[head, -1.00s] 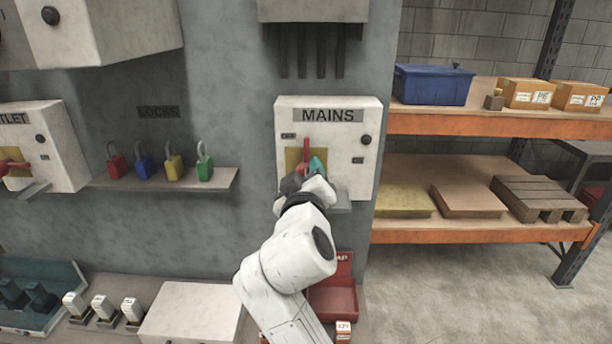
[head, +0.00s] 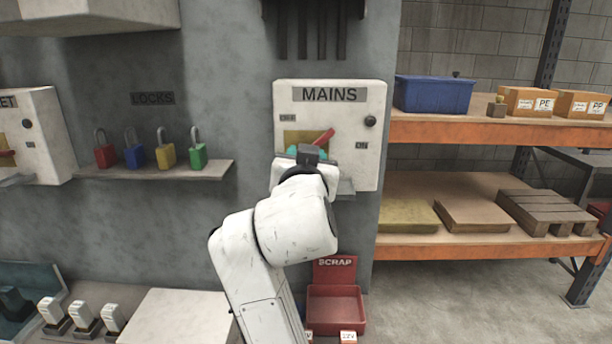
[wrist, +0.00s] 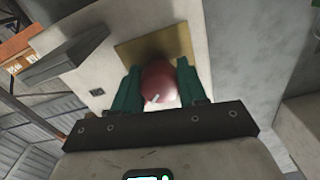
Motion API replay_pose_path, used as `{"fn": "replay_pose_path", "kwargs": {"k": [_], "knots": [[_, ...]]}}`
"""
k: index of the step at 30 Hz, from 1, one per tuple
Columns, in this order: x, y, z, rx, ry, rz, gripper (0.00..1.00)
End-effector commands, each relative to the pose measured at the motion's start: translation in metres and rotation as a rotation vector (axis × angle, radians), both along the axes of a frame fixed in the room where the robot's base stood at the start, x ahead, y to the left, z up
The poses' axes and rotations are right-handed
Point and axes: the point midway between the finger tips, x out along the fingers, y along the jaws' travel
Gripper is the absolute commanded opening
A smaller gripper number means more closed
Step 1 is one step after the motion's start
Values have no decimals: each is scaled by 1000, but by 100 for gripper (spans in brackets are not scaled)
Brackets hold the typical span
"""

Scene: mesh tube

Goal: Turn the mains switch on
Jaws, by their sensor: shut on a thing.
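The mains switch is a white box (head: 345,95) on the grey wall, labelled MAINS, with OFF at its left and ON lower at its right. Its red handle (head: 322,137) leans up and to the right, between the two marks, in front of a yellow plate (head: 292,137). My gripper (head: 308,153) is at the handle, largely hidden by my wrist in the head view. In the wrist view my green fingers (wrist: 160,88) stand on either side of the red handle (wrist: 158,82) and are shut on it.
A shelf (head: 150,171) with several coloured padlocks is on the wall to the left. Orange-edged racking (head: 480,131) with a blue bin (head: 433,93) stands to the right. A red SCRAP bin (head: 336,290) is below the box.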

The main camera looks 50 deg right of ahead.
Motion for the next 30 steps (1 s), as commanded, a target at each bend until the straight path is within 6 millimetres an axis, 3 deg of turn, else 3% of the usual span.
{"fn": "replay_pose_path", "kwargs": {"k": [18,30], "knots": [[1,1,-4,341,-434,1,11],[1,1,-2,457,-580,0,11]]}}
